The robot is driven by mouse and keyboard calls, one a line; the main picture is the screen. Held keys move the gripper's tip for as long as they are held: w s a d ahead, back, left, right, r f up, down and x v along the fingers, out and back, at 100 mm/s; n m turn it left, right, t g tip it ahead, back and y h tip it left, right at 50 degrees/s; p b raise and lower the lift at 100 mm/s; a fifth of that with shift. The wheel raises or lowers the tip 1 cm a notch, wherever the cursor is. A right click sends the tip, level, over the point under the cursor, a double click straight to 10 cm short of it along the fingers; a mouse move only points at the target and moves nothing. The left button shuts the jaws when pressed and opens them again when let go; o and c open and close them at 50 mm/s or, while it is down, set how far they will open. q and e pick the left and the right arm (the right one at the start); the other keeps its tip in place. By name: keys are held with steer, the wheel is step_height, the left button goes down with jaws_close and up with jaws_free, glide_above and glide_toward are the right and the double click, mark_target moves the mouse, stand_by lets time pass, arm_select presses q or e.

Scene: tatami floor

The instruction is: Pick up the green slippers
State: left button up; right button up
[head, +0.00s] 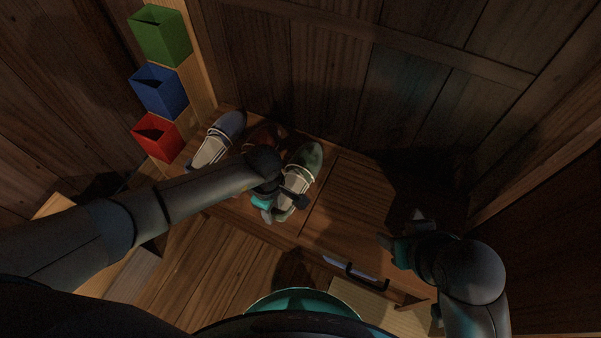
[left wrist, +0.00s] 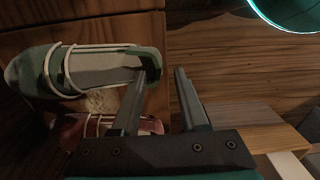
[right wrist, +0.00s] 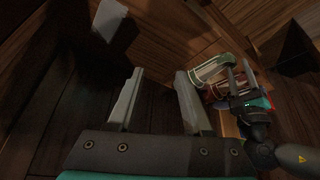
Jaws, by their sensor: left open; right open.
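The green slippers (head: 307,160) lie on the wooden bench top, toes toward the back wall; they look like one shape with pale straps. In the left wrist view the green slippers (left wrist: 35,72) lie at the left, heel at my left gripper's finger. My left gripper (head: 282,206) is open at the heel end; in its own view (left wrist: 166,72) one finger overlaps the heel, and I cannot tell if they touch. The green slippers also show in the right wrist view (right wrist: 208,69). My right gripper (head: 402,232) is open and empty, right of them; its fingers show in its own view (right wrist: 160,75).
Red-brown slippers (head: 262,135) and blue-grey slippers (head: 225,126) lie to the left of the green ones. Green (head: 160,35), blue (head: 158,91) and red (head: 157,137) open boxes stand at the upper left. A dark handle (head: 362,275) is on the bench's front. The bench top (head: 345,200) to the right is clear.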

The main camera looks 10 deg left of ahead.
arm_select(q)
steer(key=shift+f, duration=0.8)
steer(key=shift+f+b, duration=0.35)
arm_select(e)
steer(key=shift+w+a+f+t+y, duration=0.2)
steer(key=shift+w+a+t+y, duration=0.15)
steer(key=shift+w+a+t, duration=0.35)
steer(key=shift+w+a+f+t+y, duration=0.15)
steer(key=shift+w+a+t+y, duration=0.3)
steer(key=shift+w+a, duration=0.35)
steer(key=shift+s, duration=0.1)
arm_select(q)
jaws_close()
